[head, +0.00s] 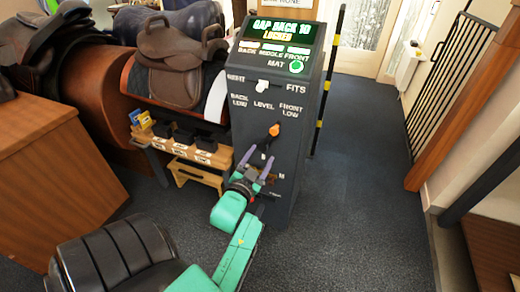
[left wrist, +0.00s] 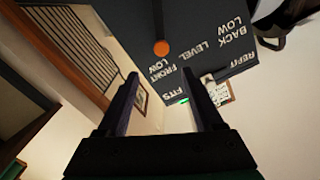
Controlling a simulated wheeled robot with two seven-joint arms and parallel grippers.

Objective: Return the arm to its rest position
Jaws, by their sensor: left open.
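My left gripper (head: 257,162) is open and empty in front of the lower part of the dark control post (head: 300,150). Its two fingers also show in the left wrist view (left wrist: 161,85), spread apart. An orange knob (head: 274,130) on the post stands just above the fingertips, near the "FRONT LOW" label. In the left wrist view the orange knob (left wrist: 161,47) lies beyond the fingertips, apart from them. A white switch (head: 263,86) sits between "REFIT" and "FITS". The display (head: 280,38) reads "GAP BACK 10 LOCKED". My right gripper is not in view.
A brown saddle (head: 172,62) rests on a horse-like form left of the post. A low shelf (head: 185,150) with dark boxes and a wooden stool (head: 197,176) stand beside it. A wooden cabinet (head: 55,160) is at left. Open carpet (head: 365,150) lies right of the post.

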